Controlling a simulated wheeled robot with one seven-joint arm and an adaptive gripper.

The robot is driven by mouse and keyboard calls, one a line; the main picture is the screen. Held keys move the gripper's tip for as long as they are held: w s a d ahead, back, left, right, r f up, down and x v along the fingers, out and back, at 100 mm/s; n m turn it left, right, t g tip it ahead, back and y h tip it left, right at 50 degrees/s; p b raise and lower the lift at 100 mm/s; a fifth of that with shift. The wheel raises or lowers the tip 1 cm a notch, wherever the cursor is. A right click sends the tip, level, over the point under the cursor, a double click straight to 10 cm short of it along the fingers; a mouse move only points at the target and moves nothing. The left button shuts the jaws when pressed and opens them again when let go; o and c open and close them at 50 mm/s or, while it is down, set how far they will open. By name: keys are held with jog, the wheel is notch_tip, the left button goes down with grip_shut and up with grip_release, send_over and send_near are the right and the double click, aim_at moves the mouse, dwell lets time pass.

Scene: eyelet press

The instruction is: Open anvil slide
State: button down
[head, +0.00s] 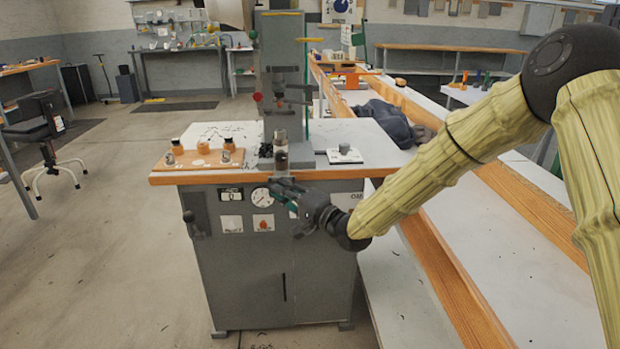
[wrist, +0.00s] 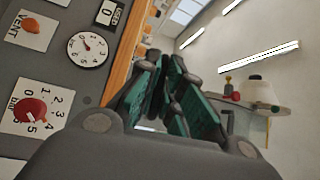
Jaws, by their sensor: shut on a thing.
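The eyelet press (head: 283,75) is a grey column standing on a cabinet with a wood-edged top. The anvil slide (head: 281,158) is a grey block with dark parts at the foot of the column, near the front edge. My gripper (head: 277,189) is at that front edge, just below and in front of the slide, reaching in from the right. In the wrist view its green-padded fingers (wrist: 165,92) are close together beside the wooden edge. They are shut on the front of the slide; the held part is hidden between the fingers.
A wooden tray (head: 188,163) with several small knobbed pieces lies at the left of the top. Dials and a counter (head: 231,196) are on the cabinet front. A long wood-edged bench (head: 510,235) runs along the right.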

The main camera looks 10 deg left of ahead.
jog(key=shift+s+d+f, duration=0.1)
jog(key=shift+s, duration=0.05)
jog(key=c, duration=1.6)
grip_release()
jog(key=shift+o, duration=0.2)
jog(key=v, duration=1.2)
jog(key=shift+s, duration=0.1)
